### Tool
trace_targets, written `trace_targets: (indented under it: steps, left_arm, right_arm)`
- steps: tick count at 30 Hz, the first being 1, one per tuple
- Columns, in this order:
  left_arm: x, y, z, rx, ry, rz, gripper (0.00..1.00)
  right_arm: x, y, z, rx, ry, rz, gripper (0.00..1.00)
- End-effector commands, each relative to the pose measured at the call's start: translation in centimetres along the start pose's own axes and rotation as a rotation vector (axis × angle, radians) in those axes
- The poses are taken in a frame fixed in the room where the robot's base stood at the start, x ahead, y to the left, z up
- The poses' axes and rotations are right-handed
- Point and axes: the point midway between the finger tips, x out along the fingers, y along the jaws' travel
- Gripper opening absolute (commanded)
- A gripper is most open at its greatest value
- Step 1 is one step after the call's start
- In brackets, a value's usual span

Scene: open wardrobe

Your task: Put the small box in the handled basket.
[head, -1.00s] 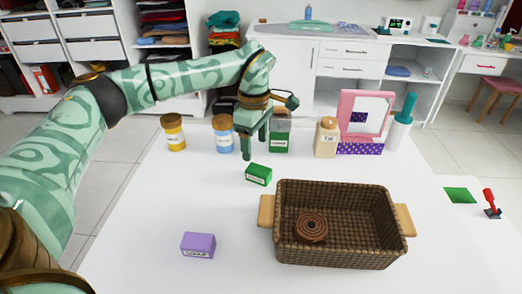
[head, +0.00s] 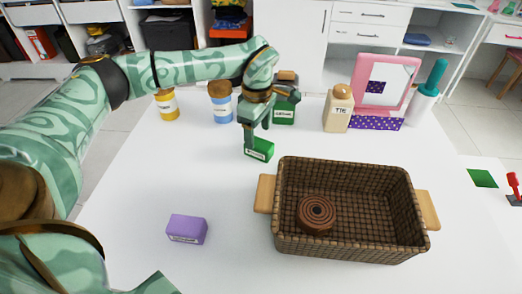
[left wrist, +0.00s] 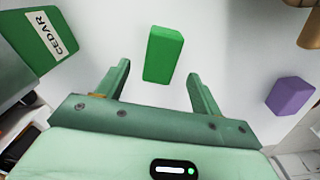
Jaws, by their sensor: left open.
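A small green box (head: 260,152) with a white label lies on the white table, left of and behind the basket. A small purple box (head: 187,229) lies nearer the front left. The brown woven handled basket (head: 345,247) has a wooden handle at each end and holds a brown coiled disc (head: 317,214). My left gripper (head: 257,134) is open and points down just above the green box. In the left wrist view the green box (left wrist: 163,55) shows between and beyond the open fingers (left wrist: 158,78), and the purple box (left wrist: 291,95) is at the right. My right gripper is not in view.
Behind the gripper stand a yellow jar (head: 167,104), a blue jar (head: 221,104) and a green canister (head: 284,110). A beige bottle (head: 338,110) and a pink-framed mirror (head: 386,82) stand further right. The table left of the basket is mostly clear.

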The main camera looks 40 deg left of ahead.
Motion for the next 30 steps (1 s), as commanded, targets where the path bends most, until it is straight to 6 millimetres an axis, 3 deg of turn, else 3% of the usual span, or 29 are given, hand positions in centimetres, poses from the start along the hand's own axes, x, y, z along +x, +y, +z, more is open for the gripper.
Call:
trace_targets:
  steps: [9, 17, 22, 26, 30]
  left_arm:
    - [5.0, 0.0, 0.3, 0.0, 0.002, -0.007, 0.66]
    - [5.0, 0.0, 0.3, 0.0, 0.0, 0.001, 0.66]
    - [5.0, 0.0, 0.3, 0.0, 0.0, 0.001, 0.22]
    - [5.0, 0.0, 0.3, 0.0, 0.0, 0.001, 0.14]
    - [5.0, 0.0, 0.3, 0.0, 0.0, 0.0, 0.14]
  right_arm:
    - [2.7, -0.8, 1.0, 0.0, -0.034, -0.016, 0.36]
    - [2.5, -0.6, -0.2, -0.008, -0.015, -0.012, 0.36]
    - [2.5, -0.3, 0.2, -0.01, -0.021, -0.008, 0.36]
    - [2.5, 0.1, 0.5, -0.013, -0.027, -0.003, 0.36]
    - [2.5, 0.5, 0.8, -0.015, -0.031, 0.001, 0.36]
